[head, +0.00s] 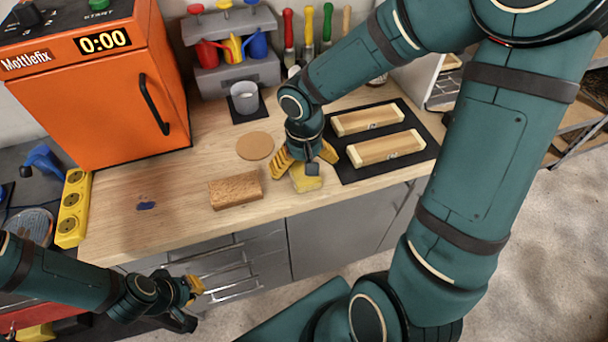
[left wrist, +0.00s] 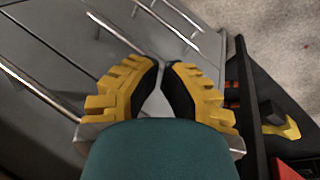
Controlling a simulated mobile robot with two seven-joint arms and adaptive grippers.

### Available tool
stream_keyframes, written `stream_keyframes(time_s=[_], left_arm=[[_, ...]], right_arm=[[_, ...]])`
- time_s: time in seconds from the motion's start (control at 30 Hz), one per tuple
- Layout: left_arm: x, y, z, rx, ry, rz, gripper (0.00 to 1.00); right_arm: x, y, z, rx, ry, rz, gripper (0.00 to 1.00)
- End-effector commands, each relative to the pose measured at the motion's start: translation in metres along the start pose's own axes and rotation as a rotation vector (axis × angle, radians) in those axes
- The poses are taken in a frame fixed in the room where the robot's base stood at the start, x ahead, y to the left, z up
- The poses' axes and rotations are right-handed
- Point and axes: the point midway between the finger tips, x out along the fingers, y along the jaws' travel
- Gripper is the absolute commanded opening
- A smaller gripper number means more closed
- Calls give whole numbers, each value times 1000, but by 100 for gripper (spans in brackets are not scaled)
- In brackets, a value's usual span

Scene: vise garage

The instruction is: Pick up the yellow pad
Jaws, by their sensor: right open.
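The yellow pad (head: 308,182) lies on the wooden worktop near its front edge, left of the black mat. My right gripper (head: 306,163) points down over it, open, with its yellow fingers spread to either side. The gripper's dark parts hide some of the pad, and I cannot tell whether a finger touches it. My left gripper (head: 194,288) is low in front of the cabinet drawers, away from the pad. In the left wrist view its fingertips (left wrist: 161,66) come together with nothing between them.
A brown block (head: 236,189) and a round cork mat (head: 255,146) lie left of the pad. The black mat (head: 428,153) holds two wooden pieces (head: 386,149). A grey cup (head: 244,97) stands behind. An orange oven (head: 95,100) and yellow power strip (head: 72,208) are at the left.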

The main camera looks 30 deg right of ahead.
Motion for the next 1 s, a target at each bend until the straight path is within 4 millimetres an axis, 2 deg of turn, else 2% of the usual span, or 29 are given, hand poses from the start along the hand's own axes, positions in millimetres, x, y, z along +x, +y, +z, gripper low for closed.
stream_keyframes(time_s=[0.03,0.1,0.33,0.37,0.5,0.53,0.87,1.0], left_arm=[[5,-2,0,0,2,0,0],[7,-3,-1,0,3,0,0],[6,-2,-1,0,4,0,0],[6,-2,-1,0,4,0,0],[6,-2,-1,0,4,0,0],[6,-2,-1,0,4,0,0],[6,-2,-1,0,3,0,0],[2,-1,-1,0,2,0,0]], right_arm=[[11,1,1,1,-4,1,100],[18,1,1,1,-3,0,100],[19,1,0,1,0,1,100],[19,1,0,1,0,1,96],[18,1,0,1,0,1,47],[18,1,0,1,0,1,39],[18,1,0,1,0,1,39],[9,1,0,2,2,1,39]])
